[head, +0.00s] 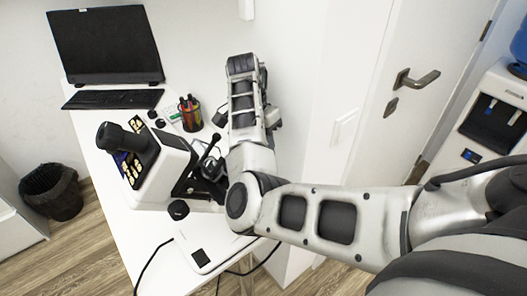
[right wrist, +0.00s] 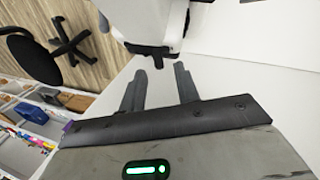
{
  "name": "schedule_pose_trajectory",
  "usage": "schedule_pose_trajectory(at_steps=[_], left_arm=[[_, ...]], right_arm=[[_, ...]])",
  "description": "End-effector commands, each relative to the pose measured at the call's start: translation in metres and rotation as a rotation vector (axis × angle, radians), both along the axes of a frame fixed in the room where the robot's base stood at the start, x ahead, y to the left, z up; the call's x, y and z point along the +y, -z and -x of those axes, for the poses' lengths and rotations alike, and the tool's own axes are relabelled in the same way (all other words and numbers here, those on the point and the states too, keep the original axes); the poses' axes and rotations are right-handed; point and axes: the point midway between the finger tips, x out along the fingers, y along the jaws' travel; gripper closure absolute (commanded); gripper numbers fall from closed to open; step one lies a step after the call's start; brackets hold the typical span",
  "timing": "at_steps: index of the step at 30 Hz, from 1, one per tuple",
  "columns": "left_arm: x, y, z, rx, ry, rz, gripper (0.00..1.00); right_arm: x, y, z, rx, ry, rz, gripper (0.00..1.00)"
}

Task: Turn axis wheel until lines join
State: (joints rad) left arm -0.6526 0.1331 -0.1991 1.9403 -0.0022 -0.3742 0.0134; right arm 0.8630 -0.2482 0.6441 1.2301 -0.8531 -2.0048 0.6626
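A white eye-test device (head: 168,165) with a black tilted eyepiece (head: 118,139) stands on the white desk. A round black knob (head: 178,209) shows at its near side; I cannot tell whether it is the axis wheel. Dark parts (head: 205,168) at the device's right side lie close to my right arm. No joining lines are visible. In the right wrist view my right gripper (right wrist: 160,69) has its two fingers apart with nothing between them. Beyond the fingertips is a white body with a black lower part (right wrist: 152,48), apart from them. My left gripper is in neither view.
A dark bin (head: 52,190) stands on the floor left. A wall and door (head: 410,60) are right.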

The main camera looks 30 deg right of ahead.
Motion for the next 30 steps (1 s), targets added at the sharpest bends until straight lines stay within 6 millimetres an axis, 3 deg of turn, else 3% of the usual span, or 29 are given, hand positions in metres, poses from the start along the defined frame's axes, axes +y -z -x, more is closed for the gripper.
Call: schedule_pose_trajectory(at_steps=[6,14,15,18,30], left_arm=[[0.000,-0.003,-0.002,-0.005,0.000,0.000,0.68],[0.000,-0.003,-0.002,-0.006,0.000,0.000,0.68],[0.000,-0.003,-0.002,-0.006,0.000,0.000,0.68],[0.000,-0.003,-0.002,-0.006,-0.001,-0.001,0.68],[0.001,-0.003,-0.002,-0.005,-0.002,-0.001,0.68]], right_arm=[[-0.002,0.016,0.004,0.001,0.001,0.001,0.68],[-0.001,0.017,0.004,0.000,0.000,0.000,0.68],[-0.001,0.017,0.004,0.000,0.000,0.000,0.71],[-0.001,0.017,0.004,0.000,0.000,0.000,0.99],[0.001,0.018,-0.003,0.064,-0.067,0.005,1.00]])
